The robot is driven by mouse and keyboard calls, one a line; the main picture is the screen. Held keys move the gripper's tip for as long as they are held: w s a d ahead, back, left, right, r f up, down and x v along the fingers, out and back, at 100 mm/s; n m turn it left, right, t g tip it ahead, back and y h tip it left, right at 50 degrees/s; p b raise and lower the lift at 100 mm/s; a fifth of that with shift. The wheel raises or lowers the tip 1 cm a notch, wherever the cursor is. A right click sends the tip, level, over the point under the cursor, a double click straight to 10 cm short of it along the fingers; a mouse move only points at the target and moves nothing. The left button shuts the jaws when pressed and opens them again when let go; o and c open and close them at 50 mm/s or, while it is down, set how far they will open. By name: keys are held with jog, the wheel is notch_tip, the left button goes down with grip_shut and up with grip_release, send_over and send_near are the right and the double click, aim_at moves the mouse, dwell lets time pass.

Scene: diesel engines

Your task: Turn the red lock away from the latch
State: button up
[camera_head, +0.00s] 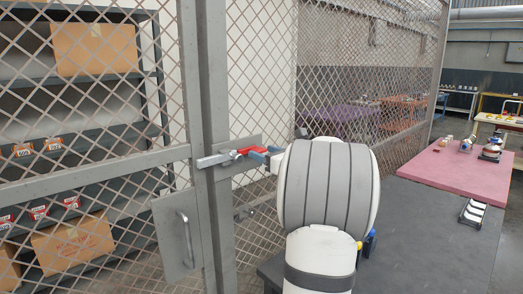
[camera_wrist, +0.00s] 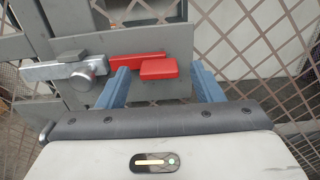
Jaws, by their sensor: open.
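The red lock (camera_wrist: 158,68) is a flat red piece with a raised block at its right end, lying level on a grey plate of the cage gate. In the head view the red lock (camera_head: 246,150) is partly covered by my gripper. The metal latch (camera_wrist: 60,70) is a silver bar with a round knob, and the red bar's left end meets it. It also shows in the head view (camera_head: 212,160). My gripper (camera_wrist: 165,82) is open, with one blue finger on each side of the red block. Whether the fingers touch it I cannot tell.
The mesh gate has a grey post (camera_head: 212,100) and a handle plate (camera_head: 179,235) below the latch. Shelves with boxes (camera_head: 94,49) stand behind the mesh. A dark table (camera_head: 430,225) and a pink table (camera_head: 455,170) are at the right.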

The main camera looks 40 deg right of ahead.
jog(key=shift+w+a, duration=0.1)
jog(key=shift+w, duration=0.5)
jog(key=c, duration=1)
